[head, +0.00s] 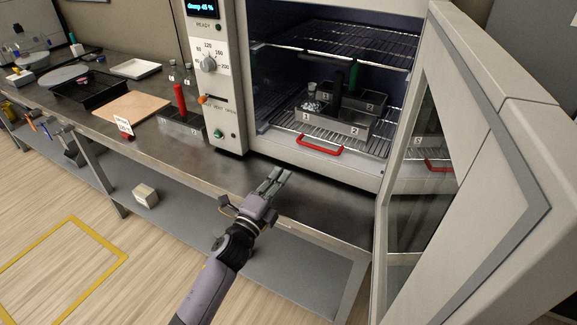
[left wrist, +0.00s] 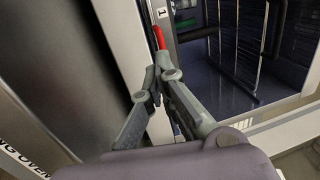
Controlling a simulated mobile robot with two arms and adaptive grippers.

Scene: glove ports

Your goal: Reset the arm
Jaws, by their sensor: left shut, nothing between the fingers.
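My left gripper (head: 273,180) is shut and empty in the head view. It is over the front of the steel bench (head: 200,165), below and in front of the open oven (head: 315,85). In the left wrist view the gripper's fingers (left wrist: 158,75) are together, with a red part (left wrist: 159,37) showing just beyond them; I cannot tell whether they touch it. My right gripper is not in view.
The oven door (head: 480,160) stands wide open on the right. A grey compartment tray (head: 335,122) with a red handle (head: 319,145) sits on the oven's wire shelf. A numbered holder (head: 180,123), a wooden board (head: 131,106) and a black tray (head: 88,90) stand on the bench at left.

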